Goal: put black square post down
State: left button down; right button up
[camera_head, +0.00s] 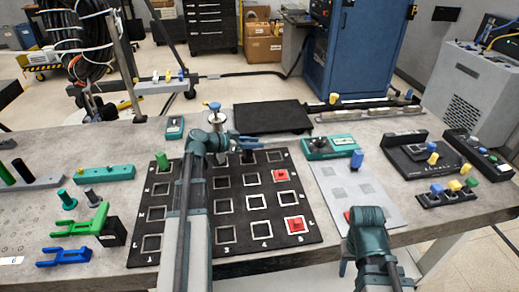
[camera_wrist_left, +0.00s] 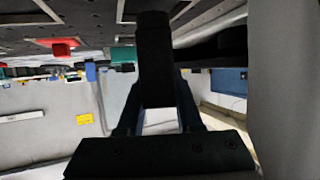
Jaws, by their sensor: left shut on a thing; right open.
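My left gripper (camera_head: 240,143) is over the far part of the black board (camera_head: 235,235) with pale square outlines. It is shut on the black square post (camera_head: 248,156), which shows small and dark beside the fingers. In the left wrist view the post (camera_wrist_left: 155,60) stands between the fingers (camera_wrist_left: 155,105), its far end close to the board surface; I cannot tell whether it touches.
A grey plate (camera_head: 355,195) with square marks lies right of the board. A blue post (camera_head: 357,159) stands at its far edge. Green (camera_head: 90,222) and blue (camera_head: 63,257) forked pieces lie at left. A flat black panel (camera_head: 272,117) lies behind the board. Coloured knobs stand at right.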

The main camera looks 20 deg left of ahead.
pick_arm(q)
jog(key=shift+f, duration=0.6)
jog(key=shift+w+r, duration=0.1)
jog(key=c, duration=0.6)
grip_release()
pick_arm(e)
jog(key=shift+w+d+f, duration=0.2)
jog(key=shift+d+f, duration=0.1)
jog(key=shift+f, duration=0.25)
